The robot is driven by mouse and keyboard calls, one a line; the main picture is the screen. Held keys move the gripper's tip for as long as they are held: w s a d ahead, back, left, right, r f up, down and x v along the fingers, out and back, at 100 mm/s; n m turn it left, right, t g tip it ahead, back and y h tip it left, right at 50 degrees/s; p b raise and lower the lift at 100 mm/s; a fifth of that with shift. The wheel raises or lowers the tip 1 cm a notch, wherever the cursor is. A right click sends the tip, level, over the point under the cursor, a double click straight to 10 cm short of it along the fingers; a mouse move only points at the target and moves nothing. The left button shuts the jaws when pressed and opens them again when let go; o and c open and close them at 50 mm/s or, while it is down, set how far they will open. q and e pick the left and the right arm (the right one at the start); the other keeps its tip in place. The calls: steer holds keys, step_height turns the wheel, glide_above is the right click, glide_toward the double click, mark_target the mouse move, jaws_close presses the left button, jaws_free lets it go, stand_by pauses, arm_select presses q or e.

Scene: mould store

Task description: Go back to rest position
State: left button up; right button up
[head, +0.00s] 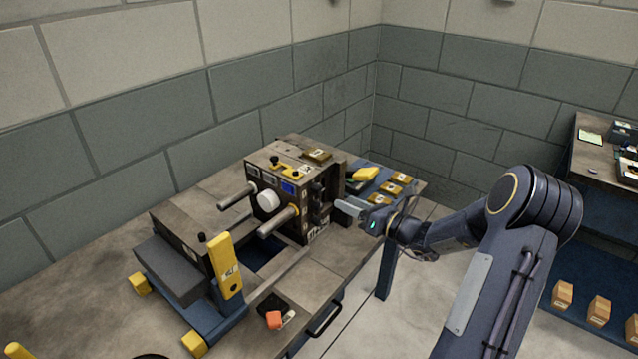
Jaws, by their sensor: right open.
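My right arm comes in from the right, and its gripper (352,211) is beside the right face of the dark machine (312,200) on the workbench (215,190). The gripper is open, and I see nothing held in it. Whether a fingertip touches the machine cannot be told from this angle. My left gripper is not in view.
Yellow-brown blocks (397,189) and a yellow piece (365,173) lie at the bench's far right end. A yellow lever (226,266) stands at the front left. An orange item (274,319) lies near the front edge. Shelving (590,180) stands at right. Open floor lies between.

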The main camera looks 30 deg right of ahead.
steer(key=s+a+r+n+g+y+p, duration=0.1)
steer(key=s+a+r+n+g, duration=0.2)
steer(key=a+n, duration=0.25)
steer(key=s+a+r+n+g+y, duration=0.2)
steer(key=s+a+r+n, duration=0.15)
steer(key=a+n, duration=0.2)
steer(key=s+a+r+n+g+y+p, duration=0.1)
steer(key=s+a+r+n+g, duration=0.3)
steer(key=a, duration=0.3)
steer(key=s+a+f+n+g+h+p, duration=0.1)
steer(key=s+n+h, duration=0.2)
steer(key=s+n, duration=0.6)
steer(key=s+a+f+n+h+p, duration=0.1)
steer(key=s+n+h, duration=0.3)
steer(key=s+n, duration=0.6)
steer(key=shift+s+f+n+g, duration=0.2)
steer(key=shift+f+n+g, duration=0.15)
steer(key=shift+f, duration=0.25)
